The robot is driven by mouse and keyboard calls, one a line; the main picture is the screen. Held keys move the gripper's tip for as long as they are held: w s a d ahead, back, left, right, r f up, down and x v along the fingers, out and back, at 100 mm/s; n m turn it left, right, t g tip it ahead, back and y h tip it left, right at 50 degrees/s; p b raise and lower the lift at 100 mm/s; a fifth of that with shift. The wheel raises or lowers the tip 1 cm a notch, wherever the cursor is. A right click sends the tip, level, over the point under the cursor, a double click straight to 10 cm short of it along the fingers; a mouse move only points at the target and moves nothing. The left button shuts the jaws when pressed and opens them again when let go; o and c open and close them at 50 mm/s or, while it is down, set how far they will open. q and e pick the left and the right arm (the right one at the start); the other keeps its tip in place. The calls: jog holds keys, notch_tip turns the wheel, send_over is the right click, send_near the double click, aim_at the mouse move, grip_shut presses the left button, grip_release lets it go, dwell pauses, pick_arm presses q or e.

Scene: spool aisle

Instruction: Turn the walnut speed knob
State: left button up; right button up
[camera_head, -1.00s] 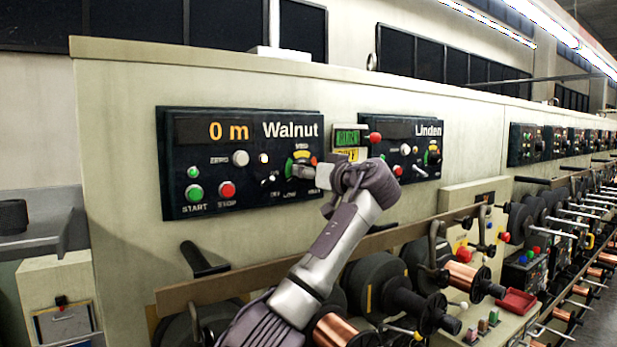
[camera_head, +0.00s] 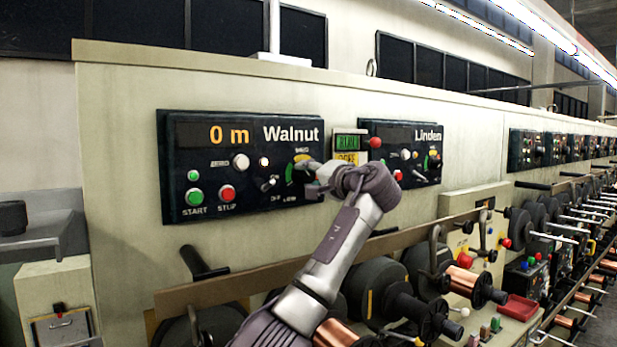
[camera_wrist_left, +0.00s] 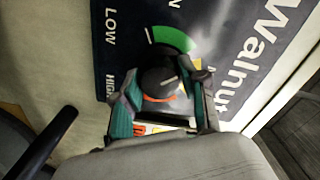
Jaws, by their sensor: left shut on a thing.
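The Walnut panel (camera_head: 240,185) is dark, with a display reading "0 m" and a speed dial at its right side. The walnut speed knob (camera_wrist_left: 158,78) is dark and round with a pale pointer line. In the left wrist view it sits between the two fingers of my left gripper (camera_wrist_left: 163,94), which is shut on it. A green arc shows beside the knob, and the LOW and HIGH labels are at the left. In the head view my left gripper (camera_head: 310,172) reaches the dial from the right and covers the knob. My right gripper is not in view.
The Linden panel (camera_head: 425,172) is just right of my left gripper, with a small green display (camera_head: 347,142) between the panels. Below are a long brown rail (camera_head: 235,283) and several spools (camera_head: 463,283). The wall left of the Walnut panel is clear.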

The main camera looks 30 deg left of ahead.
pick_arm(q)
jog(key=m, duration=0.5)
jog(key=shift+d, duration=0.1)
jog(key=shift+m+p, duration=0.3)
jog(key=shift+m, duration=1.1)
jog(key=shift+f, duration=0.1)
jog(key=o, duration=1.1)
jog(key=shift+o, duration=0.2)
jog(key=shift+w+d, duration=0.1)
jog(key=v, duration=1.2)
